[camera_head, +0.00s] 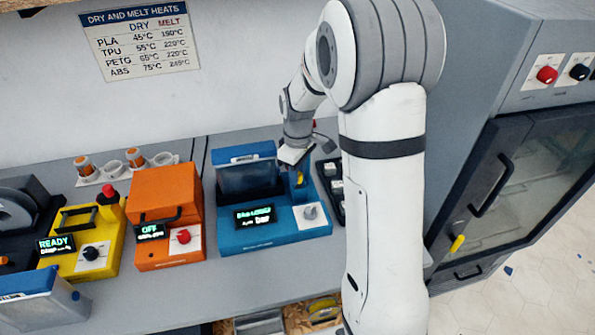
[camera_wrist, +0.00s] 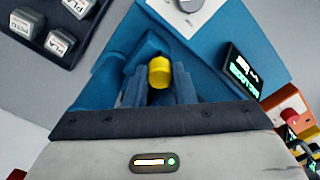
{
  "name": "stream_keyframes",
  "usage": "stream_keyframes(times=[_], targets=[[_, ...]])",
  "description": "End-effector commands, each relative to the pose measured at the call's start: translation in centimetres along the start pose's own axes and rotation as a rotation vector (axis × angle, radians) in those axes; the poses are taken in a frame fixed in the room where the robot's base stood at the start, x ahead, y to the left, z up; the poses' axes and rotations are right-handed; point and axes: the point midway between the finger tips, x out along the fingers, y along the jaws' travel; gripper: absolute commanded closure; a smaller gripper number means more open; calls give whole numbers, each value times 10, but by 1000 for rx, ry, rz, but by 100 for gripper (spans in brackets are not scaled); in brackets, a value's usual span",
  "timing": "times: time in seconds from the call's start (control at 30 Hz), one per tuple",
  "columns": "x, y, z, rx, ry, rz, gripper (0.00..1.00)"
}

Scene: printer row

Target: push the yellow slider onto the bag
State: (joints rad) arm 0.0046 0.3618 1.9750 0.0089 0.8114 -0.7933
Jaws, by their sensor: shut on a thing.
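The yellow slider (camera_head: 300,179) is on the right side of the blue machine (camera_head: 275,235). It shows as a short yellow cylinder (camera_wrist: 160,72) in the wrist view. My gripper (camera_wrist: 160,88) is shut on it, one finger on each side. In the head view my gripper (camera_head: 298,168) comes down from above onto the slider, and its fingertips are partly hidden. What looks like the bag (camera_head: 248,180), dark and see-through with a blue top band, stands upright in the machine, left of the slider. Whether slider and bag touch cannot be told.
The machine has a lit display (camera_head: 255,217) and a grey knob (camera_head: 311,211). A dark tray (camera_head: 331,185) with several labelled blocks stands close on the right. An orange machine (camera_head: 168,215) stands to the left, then a yellow one (camera_head: 85,245). Bare grey worktop lies in front.

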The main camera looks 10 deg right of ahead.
Motion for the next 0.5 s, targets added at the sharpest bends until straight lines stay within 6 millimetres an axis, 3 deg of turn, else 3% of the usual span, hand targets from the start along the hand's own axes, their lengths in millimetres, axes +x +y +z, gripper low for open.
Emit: stream_keyframes(times=[0.5], targets=[[0, -18, -18, -1, 1, -1, 100]])
